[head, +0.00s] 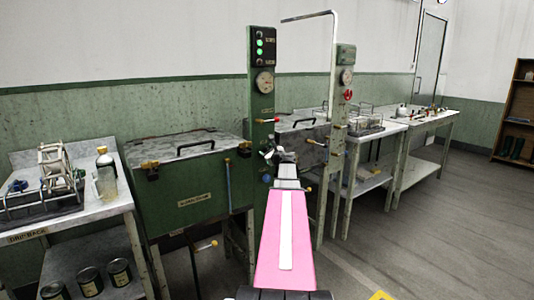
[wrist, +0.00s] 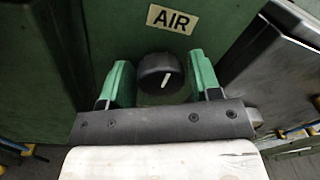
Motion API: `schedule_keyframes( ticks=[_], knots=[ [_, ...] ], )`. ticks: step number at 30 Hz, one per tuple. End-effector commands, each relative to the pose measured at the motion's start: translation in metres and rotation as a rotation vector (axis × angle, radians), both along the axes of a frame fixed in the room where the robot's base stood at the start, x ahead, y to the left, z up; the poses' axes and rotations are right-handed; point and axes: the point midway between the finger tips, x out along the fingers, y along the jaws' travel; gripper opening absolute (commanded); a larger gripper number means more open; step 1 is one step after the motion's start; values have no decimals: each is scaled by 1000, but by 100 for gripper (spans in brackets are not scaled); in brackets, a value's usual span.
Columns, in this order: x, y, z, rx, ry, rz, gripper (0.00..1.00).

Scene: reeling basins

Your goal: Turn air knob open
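The air knob (wrist: 153,74) is a round black knob with a white pointer line, close ahead in the wrist view. Its line stands nearly upright, its top tilted slightly right. A cream label reading AIR (wrist: 173,19) sits above it on the green panel. My gripper (wrist: 161,82) has its green fingers apart, one on each side of the knob, with narrow gaps showing. I cannot tell how deep the fingers reach along the knob. In the head view, my gripper (head: 284,168) is at the green control column (head: 262,100), and the knob is hidden behind my arm.
A green basin (head: 192,190) with a lidded top stands left of the column. A table (head: 95,212) with a rack and bottle is at far left. A second column (head: 338,140) and tables stand right.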

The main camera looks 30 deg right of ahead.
Motion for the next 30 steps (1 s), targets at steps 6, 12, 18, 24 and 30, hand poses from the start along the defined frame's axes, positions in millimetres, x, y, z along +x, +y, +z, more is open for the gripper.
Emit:
schedule_keyframes(
  ticks=[6, 12, 18, 24, 30],
  knots=[
    [0, 0, 0, 0, 0, 0, 20],
    [0, 0, 0, -18, -1, 0, 20],
    [0, 0, 0, -98, -8, 0, 20],
    [0, 0, -1, -251, -19, 1, 20],
    [0, 0, -1, -439, -35, 0, 20]
  ],
)
